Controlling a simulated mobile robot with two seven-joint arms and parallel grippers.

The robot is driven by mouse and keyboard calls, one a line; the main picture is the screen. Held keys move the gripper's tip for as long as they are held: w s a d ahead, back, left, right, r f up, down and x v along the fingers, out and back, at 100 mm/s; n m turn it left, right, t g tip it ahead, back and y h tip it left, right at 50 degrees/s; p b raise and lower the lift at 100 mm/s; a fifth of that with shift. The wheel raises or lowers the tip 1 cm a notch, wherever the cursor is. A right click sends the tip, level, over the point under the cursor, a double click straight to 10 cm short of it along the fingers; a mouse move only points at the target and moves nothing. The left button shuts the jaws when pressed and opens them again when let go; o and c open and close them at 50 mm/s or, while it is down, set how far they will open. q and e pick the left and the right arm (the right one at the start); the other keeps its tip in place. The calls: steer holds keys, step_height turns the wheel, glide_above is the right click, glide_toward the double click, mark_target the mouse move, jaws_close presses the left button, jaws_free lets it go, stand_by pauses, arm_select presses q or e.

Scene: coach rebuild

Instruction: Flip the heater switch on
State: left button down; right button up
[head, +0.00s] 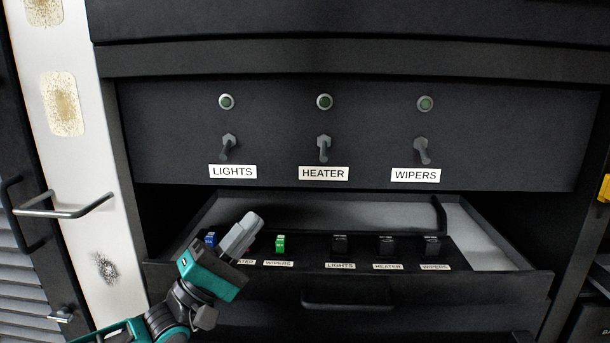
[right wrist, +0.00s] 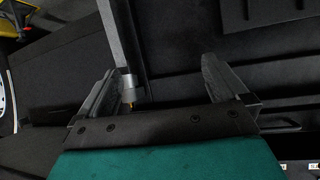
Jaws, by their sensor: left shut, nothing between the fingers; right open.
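The heater switch (head: 323,147) is a grey toggle above the HEATER label (head: 323,173), in the middle of the dark panel. Its lever hangs downward. My left gripper (head: 251,222) is shut and empty, below and left of the heater switch, in front of the open drawer and apart from the switch. My right gripper (right wrist: 167,82) shows in the right wrist view, open, with nothing held between its fingers. The right gripper is not seen in the head view.
The lights switch (head: 229,147) and wipers switch (head: 421,151) flank the heater switch. Below, an open drawer (head: 490,240) holds a green fuse (head: 280,243), a blue one (head: 210,239) and several black ones. A metal handle (head: 65,211) juts out at left. The space before the panel is clear.

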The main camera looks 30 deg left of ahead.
arm_select(q)
glide_toward(324, 151)
steer(key=w+a, duration=0.1)
steer(key=w+a+r+p, duration=0.1)
steer(key=w, duration=0.1)
steer(key=shift+w+a, duration=0.1)
steer(key=d, duration=0.1)
steer(key=d+r, duration=0.2)
steer(key=shift+w+d+p, duration=0.25)
steer(key=shift+w+p, duration=0.1)
steer(key=shift+w, duration=0.05)
arm_select(e)
steer(key=shift+s+d, duration=0.35)
